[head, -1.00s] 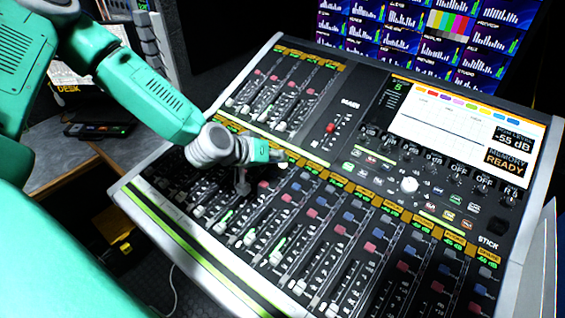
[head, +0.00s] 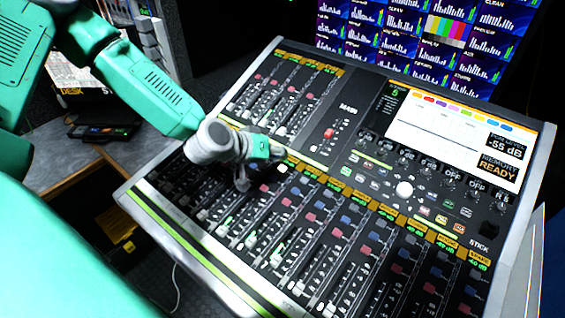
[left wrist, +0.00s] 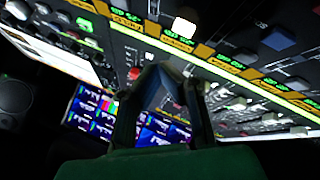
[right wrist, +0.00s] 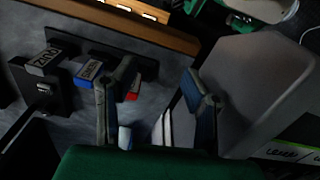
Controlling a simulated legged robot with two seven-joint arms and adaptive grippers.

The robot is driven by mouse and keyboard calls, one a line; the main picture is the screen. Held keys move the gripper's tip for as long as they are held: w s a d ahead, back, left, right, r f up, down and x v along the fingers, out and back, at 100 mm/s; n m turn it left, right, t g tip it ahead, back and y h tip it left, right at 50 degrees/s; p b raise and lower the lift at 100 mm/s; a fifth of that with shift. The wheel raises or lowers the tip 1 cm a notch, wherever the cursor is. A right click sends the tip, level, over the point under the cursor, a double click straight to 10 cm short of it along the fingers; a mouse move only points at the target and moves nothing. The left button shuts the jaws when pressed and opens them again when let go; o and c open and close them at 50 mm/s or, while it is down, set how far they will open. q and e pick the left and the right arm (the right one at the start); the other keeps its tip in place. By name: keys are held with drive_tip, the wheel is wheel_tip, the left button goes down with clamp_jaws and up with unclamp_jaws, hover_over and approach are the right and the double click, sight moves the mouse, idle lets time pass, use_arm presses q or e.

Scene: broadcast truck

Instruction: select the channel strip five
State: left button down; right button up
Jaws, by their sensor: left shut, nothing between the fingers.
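The mixing console (head: 150,205) fills the middle of the head view, with rows of channel strips (head: 310,225), coloured keys and faders. One key (head: 283,168) near the top of a strip glows white; a bright white key also shows in the left wrist view (left wrist: 185,27). The small console display (head: 394,93) shows a green 5. My left gripper (head: 243,183) is shut and empty, pointing down over the left strips, left of the glowing key. Contact with the panel cannot be told. My right gripper (right wrist: 155,105) is open in the right wrist view, away from the console.
A large screen (head: 445,130) sits on the console's upper right, with a wall of monitors (head: 410,40) behind. A desk (head: 75,165) with a dark device (head: 100,130) is at left. Blocks, one blue (right wrist: 88,74), lie near my right gripper.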

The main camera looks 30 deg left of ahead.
use_arm(q)
drive_tip(key=shift+s+r+p, duration=0.2)
drive_tip(key=shift+r+p, duration=0.7)
drive_tip(key=shift+r, duration=0.45)
use_arm(e)
drive_tip(key=shift+r, duration=1.3)
